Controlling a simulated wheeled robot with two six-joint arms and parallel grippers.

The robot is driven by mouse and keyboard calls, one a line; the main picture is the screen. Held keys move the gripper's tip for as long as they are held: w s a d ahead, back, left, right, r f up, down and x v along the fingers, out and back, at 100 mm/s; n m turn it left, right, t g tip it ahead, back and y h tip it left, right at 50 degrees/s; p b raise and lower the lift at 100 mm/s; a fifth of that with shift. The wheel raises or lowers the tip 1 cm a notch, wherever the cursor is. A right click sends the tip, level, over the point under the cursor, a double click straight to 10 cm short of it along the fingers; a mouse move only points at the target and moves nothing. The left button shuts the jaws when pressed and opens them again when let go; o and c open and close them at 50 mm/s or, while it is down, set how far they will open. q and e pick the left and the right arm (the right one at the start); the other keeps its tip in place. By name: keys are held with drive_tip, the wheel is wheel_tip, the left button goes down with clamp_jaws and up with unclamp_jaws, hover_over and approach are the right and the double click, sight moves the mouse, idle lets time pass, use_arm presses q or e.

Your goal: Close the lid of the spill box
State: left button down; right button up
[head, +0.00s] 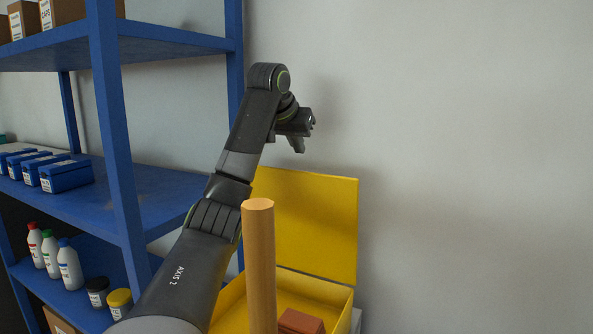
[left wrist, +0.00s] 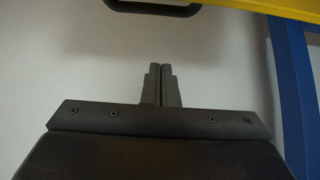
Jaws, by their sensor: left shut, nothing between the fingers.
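The yellow spill box (head: 235,300) stands at the lower middle of the head view, open at the top. Its yellow lid (head: 320,222) stands upright at the back, close to the wall. My left gripper (head: 300,148) is above the lid's top edge, apart from it in the picture, and points down. Its fingers (left wrist: 161,82) are shut and empty in the left wrist view. The lid's edge (left wrist: 285,8) shows at the top right there. A dark looped bar (left wrist: 155,9) is at the top. My arm hides the left part of the box. My right gripper is not in view.
A light wooden pole (head: 258,265) stands upright in front of the lid. A reddish-brown block (head: 301,321) lies in the box. A blue shelf (head: 150,195) with bottles, jars and blue boxes stands at the left. The right side shows bare wall.

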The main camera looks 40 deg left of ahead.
use_arm(q)
drive_tip(key=f+b, duration=0.2)
drive_tip(key=f, duration=0.3)
drive_tip(key=shift+s+f, duration=0.15)
drive_tip(key=shift+s, duration=0.05)
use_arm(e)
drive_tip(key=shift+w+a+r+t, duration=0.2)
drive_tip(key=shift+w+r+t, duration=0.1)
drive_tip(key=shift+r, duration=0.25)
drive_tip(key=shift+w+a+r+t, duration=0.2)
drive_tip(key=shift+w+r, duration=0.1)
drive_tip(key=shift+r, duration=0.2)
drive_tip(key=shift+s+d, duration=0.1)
